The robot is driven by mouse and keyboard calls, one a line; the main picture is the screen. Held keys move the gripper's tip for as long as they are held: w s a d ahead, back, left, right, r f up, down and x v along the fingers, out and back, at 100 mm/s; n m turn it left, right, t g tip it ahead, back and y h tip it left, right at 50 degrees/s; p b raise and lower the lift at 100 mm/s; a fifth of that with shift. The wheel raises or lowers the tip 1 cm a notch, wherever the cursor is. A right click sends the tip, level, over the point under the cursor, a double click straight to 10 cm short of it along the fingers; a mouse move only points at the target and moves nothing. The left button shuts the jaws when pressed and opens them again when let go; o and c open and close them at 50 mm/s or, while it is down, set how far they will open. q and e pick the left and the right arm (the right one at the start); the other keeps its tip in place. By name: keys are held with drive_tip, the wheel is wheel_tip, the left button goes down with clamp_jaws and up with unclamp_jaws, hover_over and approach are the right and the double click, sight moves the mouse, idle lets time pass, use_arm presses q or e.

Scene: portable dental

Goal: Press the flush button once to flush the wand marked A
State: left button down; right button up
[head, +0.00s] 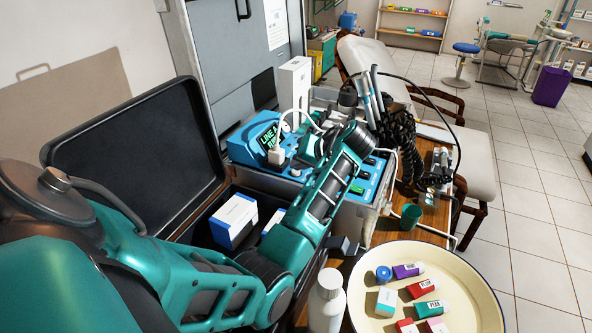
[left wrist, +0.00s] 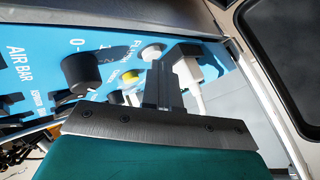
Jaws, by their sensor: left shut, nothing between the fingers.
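The dental unit's blue control panel (head: 372,182) faces up on the metal case. In the left wrist view the panel (left wrist: 30,35) shows a black knob (left wrist: 82,72), a white round button (left wrist: 152,52) and a yellow one (left wrist: 130,75), beside partly hidden lettering starting "FL". My left gripper (left wrist: 162,80) is shut and empty, its fingertips over the panel close to these buttons; contact cannot be told. In the head view my left gripper (head: 308,152) is at the panel's far left, partly hidden by my arm. Wands (head: 370,95) stand behind; no A mark is readable on them. My right gripper is out of view.
A white plug and tube (left wrist: 190,75) stand right beside my fingers. Black coiled hoses (head: 400,145) hang at the right. A cream tray (head: 470,285) with small boxes stands in front.

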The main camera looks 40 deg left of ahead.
use_arm(q)
drive_tip(key=shift+f, duration=0.1)
idle(0.3)
drive_tip(key=shift+r+p, duration=0.55)
drive_tip(key=shift+r, duration=0.35)
drive_tip(key=shift+d+r, duration=0.2)
drive_tip(key=shift+r, duration=2.3)
